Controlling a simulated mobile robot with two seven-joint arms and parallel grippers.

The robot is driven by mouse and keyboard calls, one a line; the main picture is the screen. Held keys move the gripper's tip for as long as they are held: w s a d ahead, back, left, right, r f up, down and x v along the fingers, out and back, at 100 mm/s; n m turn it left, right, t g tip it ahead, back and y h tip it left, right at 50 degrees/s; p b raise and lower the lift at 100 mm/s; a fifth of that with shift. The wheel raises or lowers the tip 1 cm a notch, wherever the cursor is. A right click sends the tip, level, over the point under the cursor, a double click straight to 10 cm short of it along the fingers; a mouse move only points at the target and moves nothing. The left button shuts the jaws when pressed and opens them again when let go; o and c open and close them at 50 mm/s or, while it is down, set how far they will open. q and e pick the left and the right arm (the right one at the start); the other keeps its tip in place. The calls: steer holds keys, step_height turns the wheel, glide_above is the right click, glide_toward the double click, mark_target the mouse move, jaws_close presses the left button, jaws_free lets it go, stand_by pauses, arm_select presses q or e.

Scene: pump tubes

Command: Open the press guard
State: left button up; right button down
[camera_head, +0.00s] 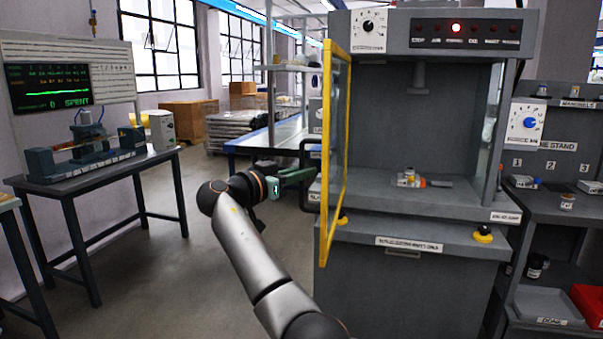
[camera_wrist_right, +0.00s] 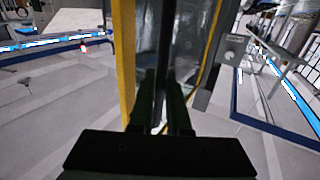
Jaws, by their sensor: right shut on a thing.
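The press guard (camera_head: 327,155) is a clear panel in a yellow frame. In the head view it stands swung out at the left side of the grey press (camera_head: 420,232), nearly edge-on, and the front opening of the press is uncovered. My right gripper (camera_head: 298,177) is shut on the black guard handle (camera_head: 307,148) on the panel's left side. In the right wrist view, the gripper fingers (camera_wrist_right: 163,112) close around the dark upright handle bar (camera_wrist_right: 166,45), with the yellow frame (camera_wrist_right: 125,60) beside it. My left gripper is not in view.
Inside the press, a small fixture (camera_head: 408,179) with orange and white parts sits on the bed. Yellow buttons (camera_head: 483,235) are on the press front. A stand (camera_head: 560,160) is at the right, a test bench (camera_head: 90,170) at the left. The floor between is clear.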

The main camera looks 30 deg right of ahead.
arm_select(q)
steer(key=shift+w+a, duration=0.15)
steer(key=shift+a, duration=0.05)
arm_select(e)
steer(key=shift+w+a, duration=0.15)
steer(key=shift+w, duration=0.05)
steer(key=c, duration=0.9)
jaws_free()
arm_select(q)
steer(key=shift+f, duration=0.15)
arm_select(e)
steer(key=v, duration=1.2)
steer(key=shift+s+a, duration=0.1)
steer(key=shift+a, duration=0.2)
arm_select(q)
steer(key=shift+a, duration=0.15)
arm_select(e)
steer(key=shift+a, duration=0.1)
